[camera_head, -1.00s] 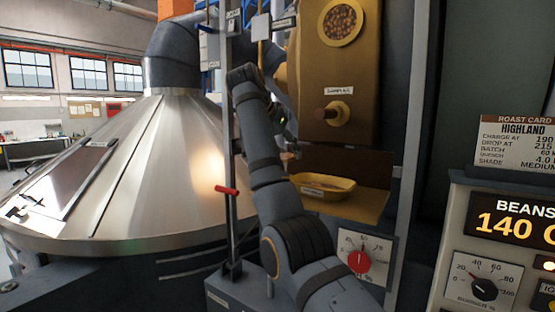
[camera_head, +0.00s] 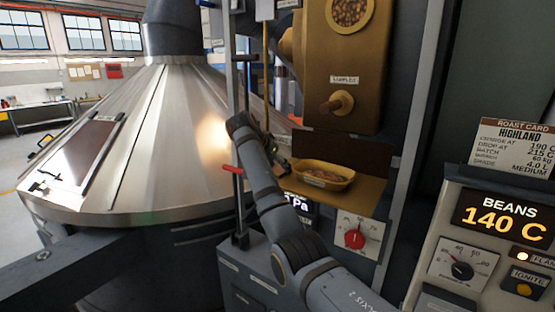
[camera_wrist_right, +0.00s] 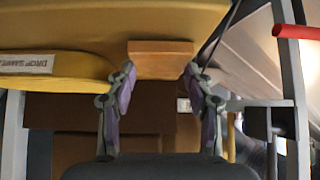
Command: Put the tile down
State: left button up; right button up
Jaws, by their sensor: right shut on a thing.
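The tile (camera_wrist_right: 161,60) is a flat orange-brown block in the right wrist view. My right gripper (camera_wrist_right: 160,75) is shut on it, one fingertip at each side. The tile cannot be made out clearly there. The wrist view shows the tile against a yellow surface, with the labelled dish (camera_wrist_right: 55,85) at its left. I cannot tell whether the tile touches anything beneath it. My left gripper is not in view.
The dish sits on a brown ledge (camera_head: 370,197) under a brass panel with a sampler knob (camera_head: 338,104). A red-handled lever (camera_head: 233,170) and its upright stand close left of my right arm. A large steel cone (camera_head: 150,140) fills the left.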

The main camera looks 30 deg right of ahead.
jog(key=shift+d+f, duration=0.1)
jog(key=o, duration=1)
jog(key=shift+o, duration=0.2)
jog(key=b+v, duration=0.4)
jog(key=v, duration=0.1)
jog(key=shift+f, duration=0.15)
jog(key=b+v, duration=0.1)
jog(key=v, duration=0.6)
jog(key=shift+b, duration=0.4)
jog(key=shift+w, duration=0.1)
